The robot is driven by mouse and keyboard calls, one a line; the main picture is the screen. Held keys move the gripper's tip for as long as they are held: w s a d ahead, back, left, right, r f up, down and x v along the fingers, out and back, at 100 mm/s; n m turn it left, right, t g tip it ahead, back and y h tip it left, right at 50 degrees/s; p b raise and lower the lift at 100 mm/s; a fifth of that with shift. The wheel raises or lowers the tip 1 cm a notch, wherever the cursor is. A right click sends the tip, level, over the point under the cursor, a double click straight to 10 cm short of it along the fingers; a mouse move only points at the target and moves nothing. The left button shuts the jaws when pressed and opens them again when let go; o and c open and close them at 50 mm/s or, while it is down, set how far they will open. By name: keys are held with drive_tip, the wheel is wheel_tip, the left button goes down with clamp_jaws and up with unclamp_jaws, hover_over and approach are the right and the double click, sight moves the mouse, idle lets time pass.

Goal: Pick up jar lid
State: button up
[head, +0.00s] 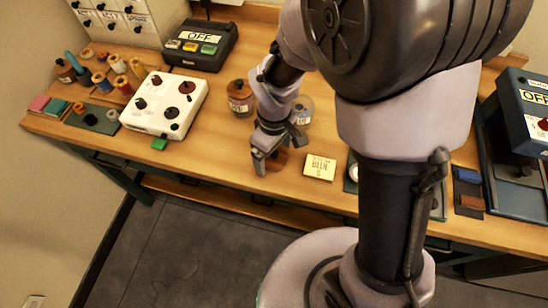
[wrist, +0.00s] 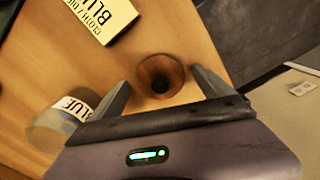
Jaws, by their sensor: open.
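A small round brown piece with a dark centre, which looks like the jar lid (wrist: 161,76), lies on the wooden table between my fingertips in the wrist view. In the head view the lid (head: 280,159) is partly hidden by my gripper (head: 264,160). My gripper also shows in the wrist view (wrist: 160,80); it is open, with one finger on each side of the lid and a gap visible to each. A jar labelled BLUE (wrist: 62,122) stands beside my left finger in the wrist view. The same jar (head: 303,110) is behind my gripper in the head view.
A cream card labelled BLUE (head: 319,167) lies right of my gripper. A brown labelled jar (head: 240,98) stands behind it. A white control box (head: 164,105) and several thread spools are to the left. The table's front edge is close; bare wood lies left of my gripper.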

drive_tip(key=shift+r, duration=0.15)
drive_tip(key=shift+c, duration=1.1)
drive_tip(key=c, duration=1.2)
